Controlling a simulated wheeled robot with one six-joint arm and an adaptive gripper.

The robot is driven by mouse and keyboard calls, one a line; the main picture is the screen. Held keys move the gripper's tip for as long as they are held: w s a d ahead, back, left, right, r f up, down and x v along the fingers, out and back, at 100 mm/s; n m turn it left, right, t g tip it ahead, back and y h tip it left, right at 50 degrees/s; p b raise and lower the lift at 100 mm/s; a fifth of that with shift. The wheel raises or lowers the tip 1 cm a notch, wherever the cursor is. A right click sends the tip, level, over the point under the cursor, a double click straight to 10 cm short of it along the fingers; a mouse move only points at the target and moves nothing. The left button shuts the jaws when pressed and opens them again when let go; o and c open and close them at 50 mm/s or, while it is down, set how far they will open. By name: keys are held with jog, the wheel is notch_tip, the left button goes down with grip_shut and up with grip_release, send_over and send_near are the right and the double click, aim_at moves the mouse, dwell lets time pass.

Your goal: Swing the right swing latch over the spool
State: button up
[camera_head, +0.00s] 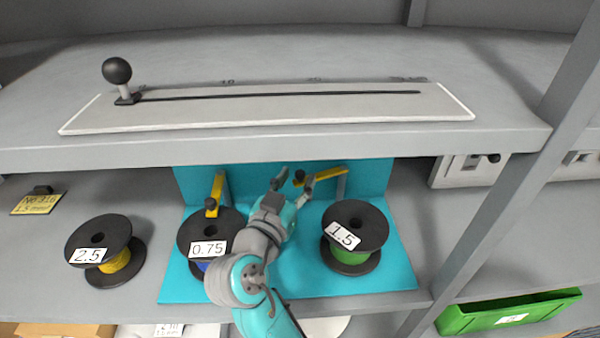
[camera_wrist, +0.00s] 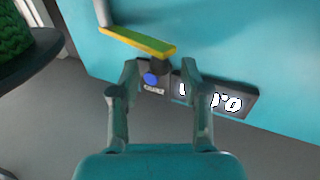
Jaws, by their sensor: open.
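The right swing latch (camera_head: 325,174) is a yellow bar on a grey post at the back of the teal stand (camera_head: 385,283). It points left, away from the green-wound 1.5 spool (camera_head: 355,235) in front of it. A dark knob (camera_head: 298,177) hangs at its free end. My gripper (camera_head: 294,180) is open around this knob. In the wrist view the latch (camera_wrist: 140,41) crosses above the fingers (camera_wrist: 160,75), and the blue-tipped knob (camera_wrist: 152,79) sits between them, nearer the left finger. I cannot tell whether they touch. The spool's edge (camera_wrist: 25,55) shows at upper left.
The left yellow latch (camera_head: 217,188) points forward over the 0.75 spool (camera_head: 210,228), which my arm partly hides. A yellow-wound 2.5 spool (camera_head: 98,240) stands further left. A shelf with a slider (camera_head: 280,105) overhangs the stand. A grey upright (camera_head: 500,200) stands right.

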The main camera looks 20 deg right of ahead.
aim_at(321, 171)
jog(key=shift+x, duration=1.3)
jog(key=shift+c, duration=0.3)
grip_shut()
